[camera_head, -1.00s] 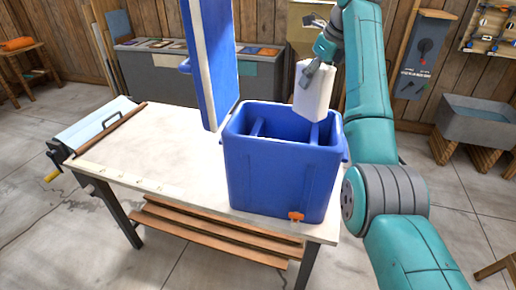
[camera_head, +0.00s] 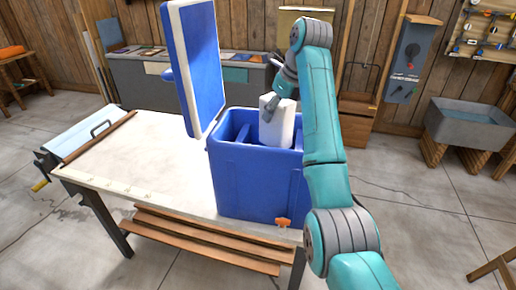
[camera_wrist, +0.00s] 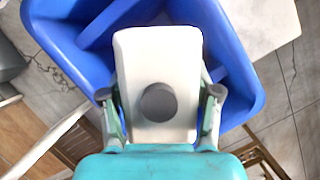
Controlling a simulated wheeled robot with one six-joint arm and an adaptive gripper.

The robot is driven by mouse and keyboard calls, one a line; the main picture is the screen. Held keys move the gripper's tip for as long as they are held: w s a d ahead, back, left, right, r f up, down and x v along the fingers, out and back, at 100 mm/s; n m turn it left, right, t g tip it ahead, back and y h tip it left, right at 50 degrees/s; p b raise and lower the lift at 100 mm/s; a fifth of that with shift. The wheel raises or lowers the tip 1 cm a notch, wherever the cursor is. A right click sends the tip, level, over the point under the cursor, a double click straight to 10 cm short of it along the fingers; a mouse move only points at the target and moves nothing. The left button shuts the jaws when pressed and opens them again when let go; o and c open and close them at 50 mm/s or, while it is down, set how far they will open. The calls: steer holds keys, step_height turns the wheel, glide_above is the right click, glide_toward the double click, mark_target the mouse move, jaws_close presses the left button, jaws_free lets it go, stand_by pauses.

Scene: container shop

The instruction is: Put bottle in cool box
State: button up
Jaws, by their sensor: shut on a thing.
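The bottle (camera_head: 278,126) is a white block-shaped container with a round grey cap, which shows in the wrist view (camera_wrist: 158,102). My gripper (camera_head: 273,93) is shut on it, with one finger on each side near the cap end in the wrist view (camera_wrist: 160,95). The bottle is upright, its lower part inside the opening of the blue cool box (camera_head: 252,182). The box walls hide its bottom, so I cannot tell whether it touches the floor. The cool box lid (camera_head: 193,66) stands open on the left. Dividers (camera_wrist: 110,22) cross the box interior.
The cool box stands on the right end of a pale-topped workbench (camera_head: 140,160), whose left part is mostly clear. A brown bar (camera_head: 98,138) lies at its left end. A grey cabinet (camera_head: 150,88) and a stone sink (camera_head: 468,128) stand behind.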

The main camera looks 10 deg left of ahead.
steer(key=shift+f, duration=0.25)
steer(key=o, duration=1.6)
